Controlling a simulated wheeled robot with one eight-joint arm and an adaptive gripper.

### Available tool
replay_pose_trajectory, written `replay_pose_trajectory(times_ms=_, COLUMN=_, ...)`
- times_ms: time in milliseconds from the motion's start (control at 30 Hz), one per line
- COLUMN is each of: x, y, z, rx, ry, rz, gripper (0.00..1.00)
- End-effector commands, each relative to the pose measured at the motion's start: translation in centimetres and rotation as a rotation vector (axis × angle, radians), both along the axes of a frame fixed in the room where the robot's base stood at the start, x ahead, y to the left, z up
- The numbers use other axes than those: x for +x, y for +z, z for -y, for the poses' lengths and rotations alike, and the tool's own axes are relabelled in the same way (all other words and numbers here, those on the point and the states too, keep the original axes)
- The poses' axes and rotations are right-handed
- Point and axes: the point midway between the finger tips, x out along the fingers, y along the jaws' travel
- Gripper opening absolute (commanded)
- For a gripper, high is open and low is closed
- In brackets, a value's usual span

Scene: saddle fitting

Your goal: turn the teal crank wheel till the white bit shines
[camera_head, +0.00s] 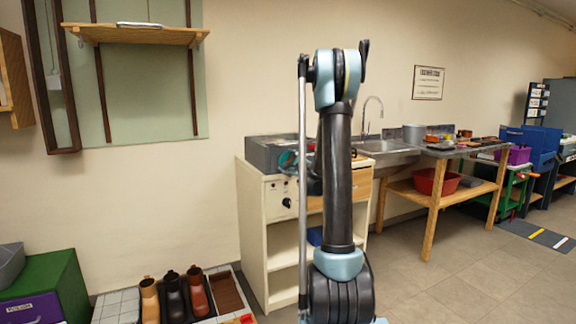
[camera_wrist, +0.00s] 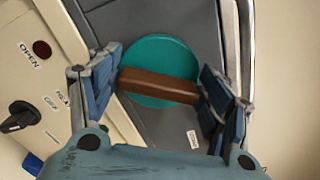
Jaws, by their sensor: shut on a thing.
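I cannot make out a shining white bit.
A cream panel with a black knob (camera_wrist: 18,117), a dark red round spot (camera_wrist: 42,49) and the word OPEN is beside the grey top. A sink (camera_head: 385,147) and a wooden table (camera_head: 437,153) stand to the right. Boots (camera_head: 173,293) are on the lower left.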

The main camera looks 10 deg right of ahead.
Motion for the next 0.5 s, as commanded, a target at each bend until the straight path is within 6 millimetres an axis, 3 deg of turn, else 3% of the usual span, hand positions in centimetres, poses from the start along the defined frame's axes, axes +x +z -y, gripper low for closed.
replay_pose_trajectory(times_ms=500, x=-0.15, y=-0.35, z=-0.50, rx=-0.415, ry=0.008, rz=0.135, gripper=0.48)
